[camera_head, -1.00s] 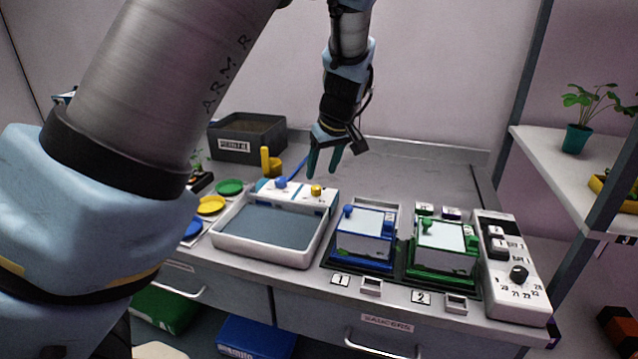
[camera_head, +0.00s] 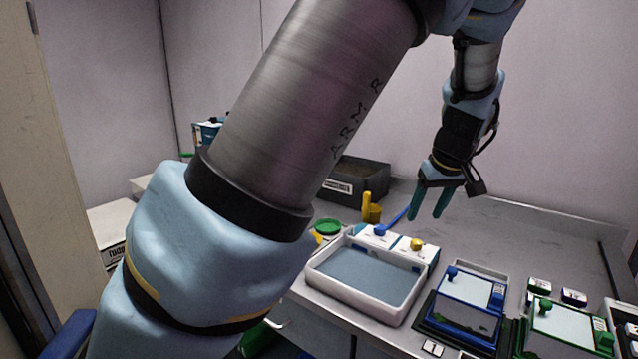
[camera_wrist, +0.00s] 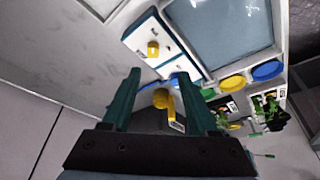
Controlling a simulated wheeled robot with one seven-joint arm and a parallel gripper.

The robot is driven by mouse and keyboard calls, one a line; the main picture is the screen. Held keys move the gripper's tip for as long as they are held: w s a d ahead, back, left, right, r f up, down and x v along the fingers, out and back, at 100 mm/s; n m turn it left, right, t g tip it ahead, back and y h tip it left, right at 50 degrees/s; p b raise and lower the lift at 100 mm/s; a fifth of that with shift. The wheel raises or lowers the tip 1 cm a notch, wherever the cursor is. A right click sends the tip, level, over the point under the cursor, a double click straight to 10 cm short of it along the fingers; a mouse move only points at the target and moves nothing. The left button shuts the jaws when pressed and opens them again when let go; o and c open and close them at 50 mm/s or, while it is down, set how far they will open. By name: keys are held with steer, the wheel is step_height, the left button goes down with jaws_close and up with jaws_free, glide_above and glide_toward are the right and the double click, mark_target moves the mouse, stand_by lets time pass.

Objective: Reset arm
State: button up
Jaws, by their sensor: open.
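My gripper (camera_head: 428,202) hangs above the grey counter in the head view, behind the white tray and its control strip. Its two teal fingers point down, spread apart with nothing between them. In the wrist view my gripper (camera_wrist: 158,98) is also open and empty; a yellow-handled item shows beyond the fingers. My grey and light-blue arm fills the left and centre of the head view and hides part of the counter.
The white tray (camera_head: 318,268) with a grey-blue inside sits on the counter. A blue-framed box (camera_head: 470,290) and a green-framed box (camera_head: 568,318) stand to its right. A dark bin (camera_head: 372,186) stands behind. The back right counter is clear.

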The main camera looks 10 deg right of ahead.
steer(key=w+a+f+g, duration=0.1)
steer(key=w+a+f, duration=0.15)
steer(key=a, duration=0.85)
steer(key=s+a+f+m, duration=0.1)
steer(key=s+a, duration=0.3)
steer(key=a, duration=0.8)
steer(key=s+a+f+g, duration=0.1)
steer(key=s+a, duration=0.4)
steer(key=a, duration=0.7)
steer(key=shift+a+f+m+g, duration=0.3)
steer(key=shift+a+m, duration=0.1)
